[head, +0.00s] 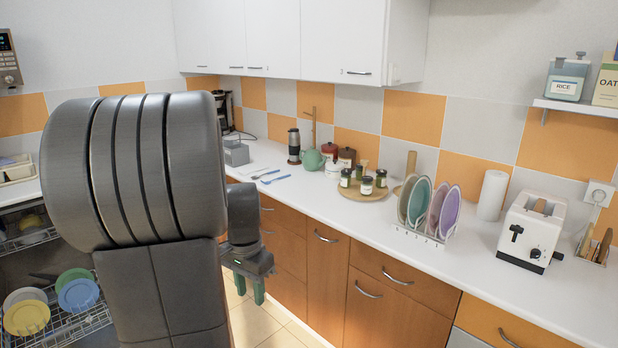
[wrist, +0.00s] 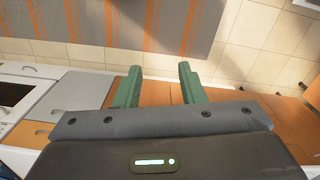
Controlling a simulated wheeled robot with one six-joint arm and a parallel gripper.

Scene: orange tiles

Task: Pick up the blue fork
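Two slim blue utensils lie side by side on the white counter (head: 300,203) in the head view. One, a darker blue one (head: 265,174), is nearer the grey box; the other, a lighter blue one (head: 277,179), is nearer the counter's front edge. They are too small to tell surely which is the fork. My gripper (head: 250,290) hangs in front of the wooden drawers, below counter height, its green fingers pointing down. In the wrist view my gripper (wrist: 159,70) shows two fingers spread apart with nothing between them. No utensil shows in that view.
A grey box (head: 236,154), a black grinder (head: 294,146) and a green teapot (head: 312,160) stand behind the utensils. A round tray (head: 362,194) with jars and a plate rack (head: 420,235) are to the right. A striped rug (wrist: 70,20) lies on the floor.

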